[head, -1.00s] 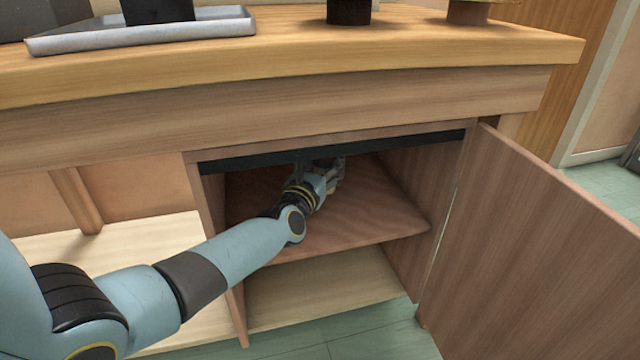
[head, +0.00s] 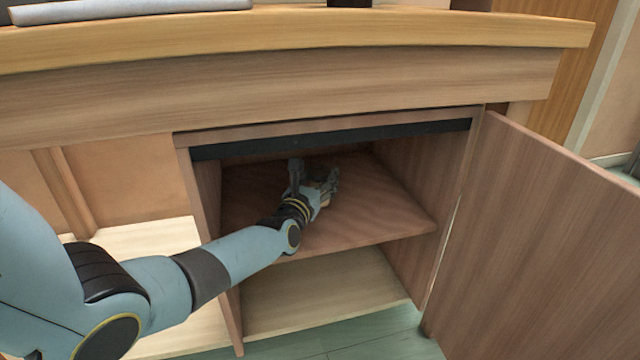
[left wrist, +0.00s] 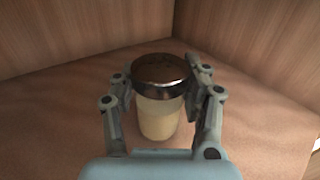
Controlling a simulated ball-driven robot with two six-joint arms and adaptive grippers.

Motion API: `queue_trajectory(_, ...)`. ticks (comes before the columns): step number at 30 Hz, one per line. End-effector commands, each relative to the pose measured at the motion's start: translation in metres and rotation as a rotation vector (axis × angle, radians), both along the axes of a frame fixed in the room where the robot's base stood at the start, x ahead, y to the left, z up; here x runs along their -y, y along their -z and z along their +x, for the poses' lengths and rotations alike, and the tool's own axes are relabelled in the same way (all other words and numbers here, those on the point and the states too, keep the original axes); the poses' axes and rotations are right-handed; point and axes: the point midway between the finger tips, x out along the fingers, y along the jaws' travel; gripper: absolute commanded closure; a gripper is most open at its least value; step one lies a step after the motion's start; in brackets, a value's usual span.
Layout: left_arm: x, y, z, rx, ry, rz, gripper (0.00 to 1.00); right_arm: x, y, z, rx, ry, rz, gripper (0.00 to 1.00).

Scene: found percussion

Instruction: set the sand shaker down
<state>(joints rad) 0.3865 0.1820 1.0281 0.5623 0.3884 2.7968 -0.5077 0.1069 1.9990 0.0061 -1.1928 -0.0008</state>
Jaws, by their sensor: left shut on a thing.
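The sand shaker (left wrist: 158,110) is a jar with a shiny metal lid and pale contents. In the left wrist view it stands upright between the fingers of my left gripper (left wrist: 158,95), which is shut on it. In the head view my left gripper (head: 322,180) is inside the open cabinet, over the upper shelf (head: 385,215). The shaker is mostly hidden there by the gripper. I cannot tell whether its base touches the shelf. My right gripper is not in view.
The cabinet door (head: 540,240) stands open to the right. A dark strip (head: 340,138) runs along the top of the opening. A paler lower shelf (head: 325,292) is empty where it shows. The wooden counter (head: 400,28) is above. The shelf right of the gripper is clear.

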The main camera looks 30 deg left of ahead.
Motion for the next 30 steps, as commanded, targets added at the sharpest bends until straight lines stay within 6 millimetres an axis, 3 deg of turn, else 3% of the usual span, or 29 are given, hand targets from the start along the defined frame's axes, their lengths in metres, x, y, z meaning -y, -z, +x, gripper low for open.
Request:
queue_trajectory(12, -0.0008, 0.0038, 0.0006, 0.001, 0.0, 0.0, 0.94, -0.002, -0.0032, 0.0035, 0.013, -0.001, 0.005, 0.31)
queue_trajectory(13, -0.0007, 0.0035, 0.0003, 0.0, 0.0, 0.0, 0.5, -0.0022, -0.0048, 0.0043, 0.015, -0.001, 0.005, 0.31)
queue_trajectory(17, -0.0007, 0.0028, 0.0004, 0.0, 0.0, 0.0, 0.33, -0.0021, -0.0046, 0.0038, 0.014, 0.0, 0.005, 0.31)
queue_trajectory(28, -0.0007, -0.0019, 0.0008, 0.001, 0.0, -0.001, 0.3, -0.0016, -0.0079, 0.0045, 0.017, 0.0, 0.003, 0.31)
queue_trajectory(30, 0.0016, -0.0008, -0.0089, -0.001, 0.0, -0.001, 0.3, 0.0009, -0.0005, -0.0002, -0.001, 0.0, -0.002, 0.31)
